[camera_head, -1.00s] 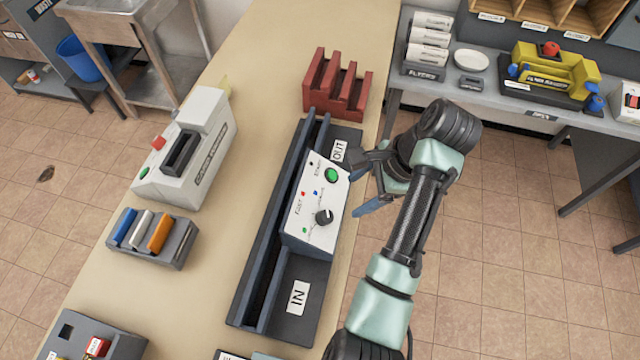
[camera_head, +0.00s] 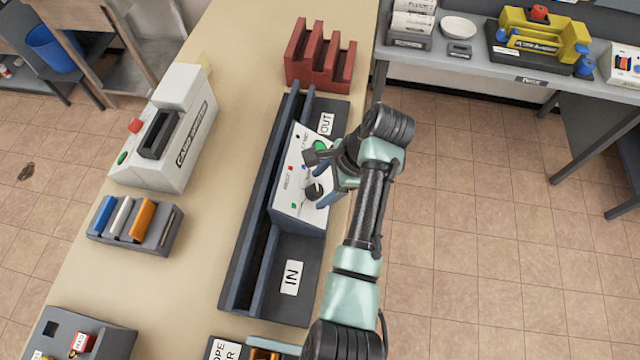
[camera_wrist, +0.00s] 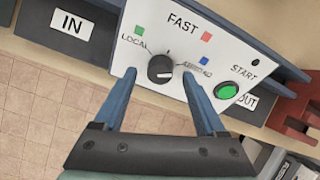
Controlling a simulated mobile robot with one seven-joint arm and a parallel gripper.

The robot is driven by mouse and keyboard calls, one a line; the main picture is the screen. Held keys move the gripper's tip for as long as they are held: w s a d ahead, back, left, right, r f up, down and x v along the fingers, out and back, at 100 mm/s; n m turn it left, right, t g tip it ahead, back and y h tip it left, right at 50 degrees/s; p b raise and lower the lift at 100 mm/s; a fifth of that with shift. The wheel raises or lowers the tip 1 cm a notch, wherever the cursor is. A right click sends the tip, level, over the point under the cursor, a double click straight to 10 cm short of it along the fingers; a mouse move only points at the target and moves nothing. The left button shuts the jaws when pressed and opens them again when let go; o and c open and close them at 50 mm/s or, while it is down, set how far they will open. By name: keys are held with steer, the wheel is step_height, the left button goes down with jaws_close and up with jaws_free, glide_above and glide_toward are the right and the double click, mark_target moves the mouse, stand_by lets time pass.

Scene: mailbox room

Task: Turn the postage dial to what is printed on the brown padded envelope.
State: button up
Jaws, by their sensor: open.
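The postage dial (camera_head: 314,191) is a black round knob on the white sloped panel (camera_head: 286,205) of the IN/OUT machine. My gripper (camera_head: 317,180) is open over the panel. In the wrist view its blue fingers (camera_wrist: 158,76) stand left and right of the dial with gaps, apart from it. No brown padded envelope is visible in these frames.
A green START button (camera_wrist: 227,90) sits right of the dial. A red rack (camera_head: 318,62) stands behind the machine. A white card machine (camera_head: 180,140) and a grey holder (camera_head: 135,225) stand left. Bare tabletop lies between them and the machine.

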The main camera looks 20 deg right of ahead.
steer(key=shift+w+a+f, duration=0.15)
steer(key=shift+a+f, duration=0.1)
steer(key=shift+f, duration=0.35)
jaws_close()
